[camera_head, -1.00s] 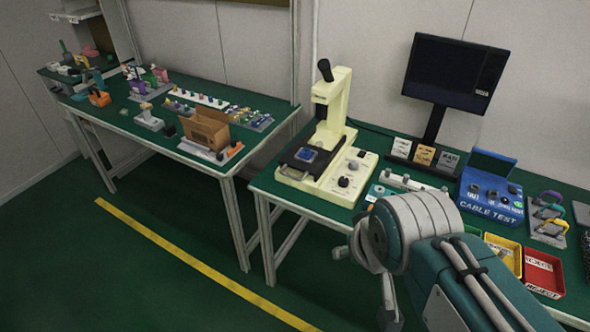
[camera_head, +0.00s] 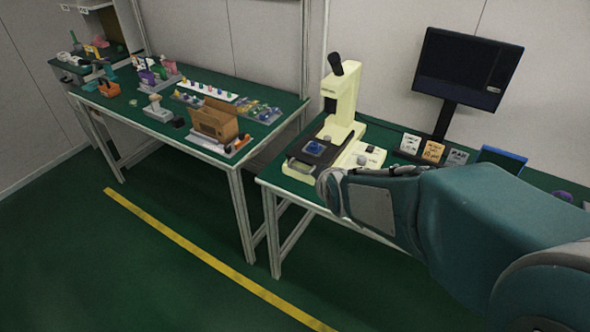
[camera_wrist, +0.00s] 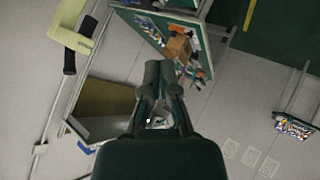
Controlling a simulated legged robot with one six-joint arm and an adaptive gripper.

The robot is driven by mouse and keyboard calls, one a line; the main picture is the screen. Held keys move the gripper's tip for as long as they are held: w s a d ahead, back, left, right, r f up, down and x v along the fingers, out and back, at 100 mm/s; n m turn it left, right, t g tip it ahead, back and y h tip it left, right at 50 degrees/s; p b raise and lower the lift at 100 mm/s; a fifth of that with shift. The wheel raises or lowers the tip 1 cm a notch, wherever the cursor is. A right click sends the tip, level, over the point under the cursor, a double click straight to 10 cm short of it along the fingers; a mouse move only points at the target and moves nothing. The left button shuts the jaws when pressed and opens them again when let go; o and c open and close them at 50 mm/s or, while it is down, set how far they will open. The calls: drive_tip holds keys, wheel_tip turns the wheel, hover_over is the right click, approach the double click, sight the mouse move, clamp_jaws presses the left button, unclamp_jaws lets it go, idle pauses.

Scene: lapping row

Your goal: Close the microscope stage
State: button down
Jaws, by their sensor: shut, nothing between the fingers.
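The cream microscope (camera_head: 345,95) stands at the left end of the near bench, with its black eyepiece (camera_head: 335,63) on top. Its dark stage (camera_head: 304,160) sits low at the front of the base and carries a blue sample (camera_head: 313,148). My arm reaches across from the right, and its end is just in front of the base's front right corner, partly covering it. I cannot tell whether it touches. In the wrist view my gripper (camera_wrist: 155,70) is shut and empty. Part of the microscope (camera_wrist: 72,20) shows there at upper left; the stage is not visible there.
A monitor (camera_head: 467,67) stands behind, with small labelled cards (camera_head: 432,151) below it. My arm hides much of the right bench. A second bench (camera_head: 205,155) at left holds a cardboard box (camera_head: 214,120) and small parts. The floor (camera_head: 130,265) is clear.

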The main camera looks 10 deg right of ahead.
drive_tip(key=w+a+f+n+t+y, duration=0.1)
drive_tip(key=w+a+f+n+t, duration=0.15)
drive_tip(key=w+f+n, duration=0.4)
drive_tip(key=w+a+f+n+t+y, duration=0.1)
drive_tip(key=w+f+n+t, duration=0.25)
drive_tip(key=f, duration=0.65)
drive_tip(key=w+f, duration=0.1)
drive_tip(key=w, duration=0.3)
drive_tip(key=w+d, duration=0.1)
drive_tip(key=w, duration=0.3)
drive_tip(key=w+f, duration=0.1)
drive_tip(key=w, duration=0.3)
drive_tip(key=shift+w+d+f, duration=0.2)
drive_tip(key=shift+f, duration=0.1)
